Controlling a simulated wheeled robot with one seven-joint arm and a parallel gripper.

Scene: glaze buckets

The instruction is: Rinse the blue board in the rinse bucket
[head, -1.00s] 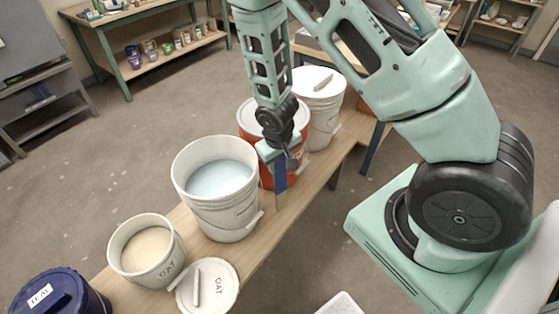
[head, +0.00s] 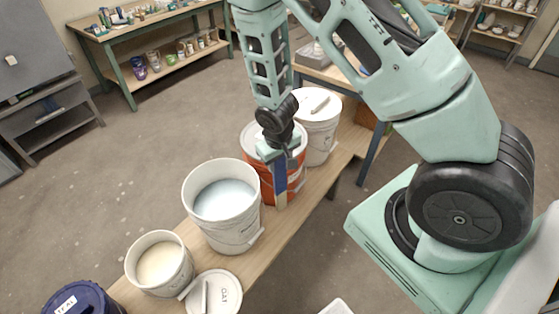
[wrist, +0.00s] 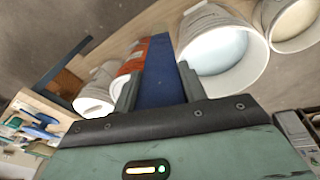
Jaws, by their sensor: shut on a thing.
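The blue board (head: 281,178) hangs upright from my gripper (head: 279,152), its lower end pale tan. In the wrist view the board (wrist: 160,62) sits between the two fingers of my gripper (wrist: 157,88), which is shut on it. A white bucket of pale blue liquid (head: 233,228), which looks like the rinse bucket, stands on the bench just left of the board; its label is too small to read. It also shows in the wrist view (wrist: 259,68). The board is outside this bucket, in front of the orange bucket (head: 266,192).
A cream-filled bucket (head: 176,278) and a lid marked OAT (head: 228,292) are at the near left of the bench (head: 262,262). A white lidded bucket (head: 318,140) stands behind the orange one.

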